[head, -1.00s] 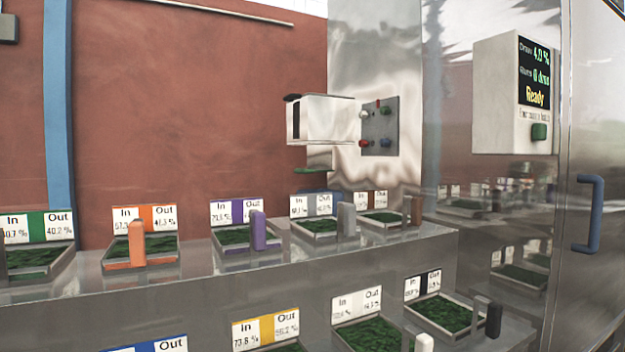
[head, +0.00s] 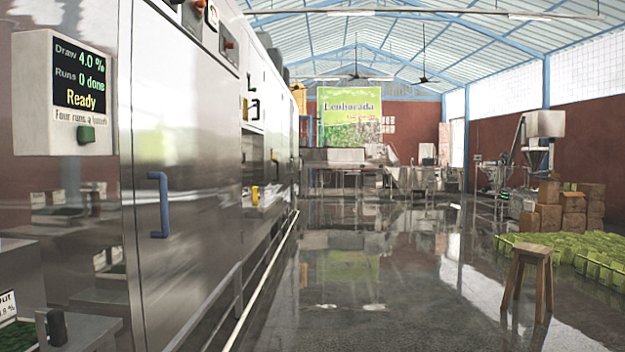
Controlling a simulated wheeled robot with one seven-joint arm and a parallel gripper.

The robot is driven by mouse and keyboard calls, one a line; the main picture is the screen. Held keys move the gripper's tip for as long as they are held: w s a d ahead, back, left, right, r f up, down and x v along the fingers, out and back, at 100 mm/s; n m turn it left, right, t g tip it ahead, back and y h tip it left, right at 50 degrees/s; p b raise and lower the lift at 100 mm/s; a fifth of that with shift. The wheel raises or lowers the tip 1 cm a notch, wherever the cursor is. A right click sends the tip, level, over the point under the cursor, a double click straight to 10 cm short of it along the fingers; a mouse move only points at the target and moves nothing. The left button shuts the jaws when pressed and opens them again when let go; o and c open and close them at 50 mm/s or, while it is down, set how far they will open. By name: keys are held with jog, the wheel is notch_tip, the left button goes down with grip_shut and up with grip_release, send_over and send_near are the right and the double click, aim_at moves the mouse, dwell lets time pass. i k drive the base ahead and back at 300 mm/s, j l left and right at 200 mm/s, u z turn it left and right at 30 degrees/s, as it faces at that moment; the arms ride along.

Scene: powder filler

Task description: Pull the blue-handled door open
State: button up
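The blue handle (head: 159,205) is a vertical bar on the left side of the head view. It is fixed to a shiny steel door (head: 190,110) on the front of a long steel machine. The door looks shut, with a dark vertical seam to the left of the handle. My gripper is not in view, and no part of my arm shows.
A display box (head: 78,95) reading "Ready" juts out left of the door. Trays of green leaf stand at the lower left. A low white pipe (head: 262,280) runs along the machine's foot. A wooden stool (head: 531,265) stands at right. The wet floor between is clear.

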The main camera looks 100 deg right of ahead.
aim_at(186, 107)
jog(key=z, duration=2.8)
jog(key=i+l, duration=0.25)
jog(key=i, duration=0.25)
jog(key=i+l, duration=0.2)
jog(key=i, duration=0.3)
